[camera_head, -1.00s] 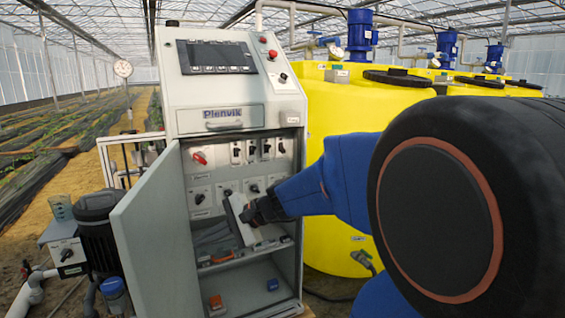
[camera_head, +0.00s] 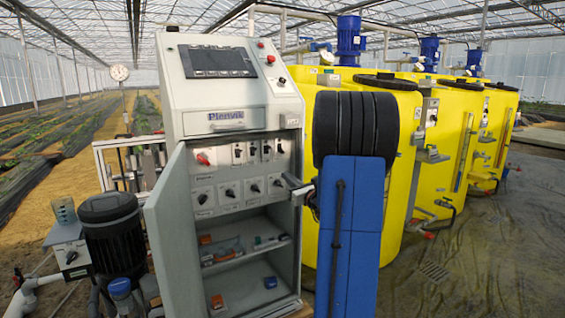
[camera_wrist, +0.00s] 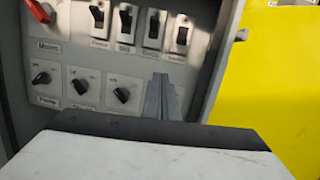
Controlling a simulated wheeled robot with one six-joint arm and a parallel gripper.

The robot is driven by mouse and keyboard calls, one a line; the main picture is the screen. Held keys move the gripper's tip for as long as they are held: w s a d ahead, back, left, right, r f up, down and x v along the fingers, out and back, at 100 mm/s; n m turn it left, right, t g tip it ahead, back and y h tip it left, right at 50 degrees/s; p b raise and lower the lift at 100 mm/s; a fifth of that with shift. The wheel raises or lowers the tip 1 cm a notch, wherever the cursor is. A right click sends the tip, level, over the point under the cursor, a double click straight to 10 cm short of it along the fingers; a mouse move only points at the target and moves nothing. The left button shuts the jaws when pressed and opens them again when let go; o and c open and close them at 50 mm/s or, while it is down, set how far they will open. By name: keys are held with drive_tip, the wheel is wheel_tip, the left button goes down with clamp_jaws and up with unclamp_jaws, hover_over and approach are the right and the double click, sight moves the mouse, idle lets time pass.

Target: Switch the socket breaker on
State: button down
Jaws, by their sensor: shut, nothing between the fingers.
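The socket breaker (camera_wrist: 182,36) is the rightmost dark toggle in the upper row of the open cabinet, with a small label below it. In the head view the same breaker (camera_head: 281,147) is small, and its lever position is not clear. My gripper (camera_wrist: 161,80) is shut and empty. Its fingertips show below and left of the breaker, apart from it in the picture, over the right end of the lower knob row. In the head view my gripper (camera_head: 292,182) is at the cabinet's right edge, partly hidden by my arm.
Other breakers (camera_head: 252,150) and a red switch (camera_head: 203,159) share the upper row, with rotary knobs (camera_head: 230,193) below. The cabinet door (camera_head: 172,235) stands open to the left. Shelves hold small parts. Yellow tanks (camera_head: 408,200) stand close on the right.

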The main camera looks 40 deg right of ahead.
sight(279, 147)
drive_tip(key=d, duration=0.1)
drive_tip(key=s+d+m+h, duration=0.1)
drive_tip(key=shift+d+f, duration=0.2)
drive_tip(key=shift+d, duration=0.1)
drive_tip(key=shift+w, duration=0.15)
drive_tip(key=x, duration=0.9)
drive_tip(key=shift+w+d+r, duration=0.1)
drive_tip(key=shift+w+d, duration=0.05)
drive_tip(key=shift+w, duration=0.15)
drive_tip(key=shift+r, duration=0.35)
drive_tip(key=shift+s+a+r, duration=0.1)
drive_tip(key=shift+s+r, duration=0.35)
drive_tip(key=shift+r, duration=0.25)
drive_tip(key=shift+s+a+r, duration=0.1)
drive_tip(key=shift+s+r, duration=0.35)
drive_tip(key=shift+r, duration=0.3)
drive_tip(key=shift+s+a+r+g, duration=0.1)
drive_tip(key=shift+s+r+g, duration=0.05)
drive_tip(key=shift+g, duration=0.65)
drive_tip(key=shift+s+r+g, duration=0.1)
drive_tip(key=shift+r+g, duration=0.1)
drive_tip(key=shift+g, duration=0.6)
